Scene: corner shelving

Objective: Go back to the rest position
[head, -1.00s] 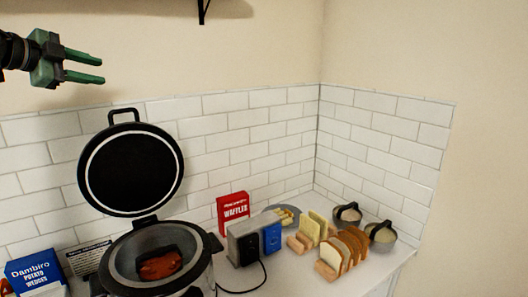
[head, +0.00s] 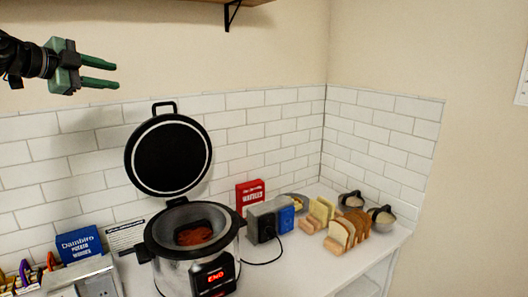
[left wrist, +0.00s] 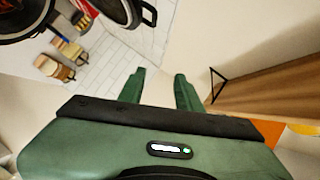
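My left gripper (head: 98,71) is raised at the upper left of the head view, high above the counter and in front of the plain wall. Its two green fingers are apart with nothing between them. In the left wrist view its fingers (left wrist: 160,88) also stand apart and empty. My right gripper does not show in either view.
A cooker (head: 215,262) with its round lid (head: 168,157) up holds reddish-brown food (head: 194,234). Beside it are a waffles box (head: 250,194), a toaster (head: 262,222) and bread slices (head: 340,234). A blue box (head: 80,245) stands left. A shelf (head: 222,1) is overhead.

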